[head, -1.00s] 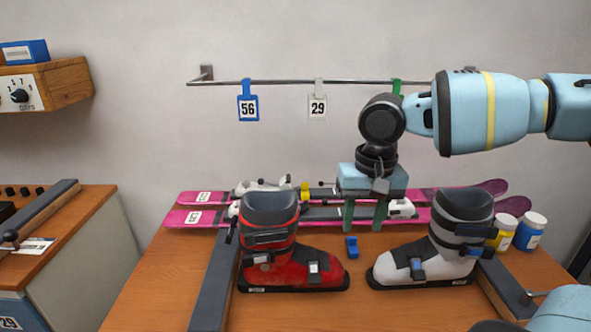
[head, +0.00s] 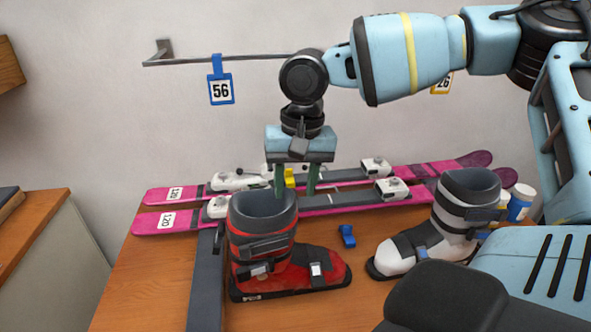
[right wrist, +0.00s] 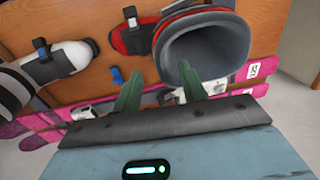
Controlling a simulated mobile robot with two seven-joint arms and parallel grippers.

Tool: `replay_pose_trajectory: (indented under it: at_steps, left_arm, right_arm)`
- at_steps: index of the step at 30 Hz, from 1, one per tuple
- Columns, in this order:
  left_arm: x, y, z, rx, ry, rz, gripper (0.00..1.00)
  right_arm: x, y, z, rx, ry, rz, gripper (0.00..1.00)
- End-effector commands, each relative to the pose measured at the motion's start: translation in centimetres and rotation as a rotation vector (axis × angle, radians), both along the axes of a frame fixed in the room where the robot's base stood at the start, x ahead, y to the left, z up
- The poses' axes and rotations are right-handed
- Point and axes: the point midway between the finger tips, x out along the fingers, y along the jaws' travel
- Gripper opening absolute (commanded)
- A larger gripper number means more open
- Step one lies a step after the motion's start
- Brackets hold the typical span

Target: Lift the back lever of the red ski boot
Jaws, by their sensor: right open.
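The red ski boot (head: 303,273) stands upright on the bench in the head view, toe to the right, with a dark grey open cuff (head: 263,207). Its back lever (head: 218,238) appears as a small dark piece at the left, heel side. In the right wrist view the cuff (right wrist: 206,48) opens toward the camera; I cannot make out the lever there. My right gripper (head: 296,186) is open and empty, pointing down just above and behind the cuff. In the right wrist view its green fingers (right wrist: 158,76) are beside the cuff, one close to its rim. My left gripper is not in view.
A white and grey boot (head: 405,250) stands to the right, partly covered by my arm. Pink skis (head: 345,202) lie behind the boots. A small blue block (head: 347,236) lies between the boots. A dark bar (head: 207,285) runs left of the red boot. Tags hang from a rail (head: 262,58).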

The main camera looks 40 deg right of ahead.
Motion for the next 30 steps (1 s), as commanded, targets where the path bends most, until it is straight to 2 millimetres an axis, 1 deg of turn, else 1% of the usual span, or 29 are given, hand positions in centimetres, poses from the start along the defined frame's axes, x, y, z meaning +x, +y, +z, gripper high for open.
replay_pose_trajectory:
  at_steps: [1,3,9,15,22,23,30]
  left_arm:
    - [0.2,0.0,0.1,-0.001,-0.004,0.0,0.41]
    - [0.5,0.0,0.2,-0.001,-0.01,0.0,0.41]
    - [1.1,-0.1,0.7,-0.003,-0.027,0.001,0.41]
    - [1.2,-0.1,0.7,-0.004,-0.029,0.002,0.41]
    - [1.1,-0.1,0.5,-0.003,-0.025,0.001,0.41]
    - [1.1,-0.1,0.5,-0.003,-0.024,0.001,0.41]
    - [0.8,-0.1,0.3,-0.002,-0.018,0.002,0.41]
  right_arm:
    - [0.0,0.0,-0.9,-0.001,0.004,0.0,0.42]
    - [0.0,0.1,-1.9,0.0,0.004,0.0,0.42]
    - [0.2,0.3,-4.1,-0.002,0.001,0.0,0.42]
    - [0.2,0.3,-4.9,-0.001,0.001,0.0,0.42]
    - [0.2,0.3,-4.9,-0.001,-0.001,0.0,0.42]
    - [0.2,0.3,-4.9,-0.001,-0.001,0.0,0.39]
    - [0.2,0.3,-4.9,-0.001,-0.001,0.0,0.08]
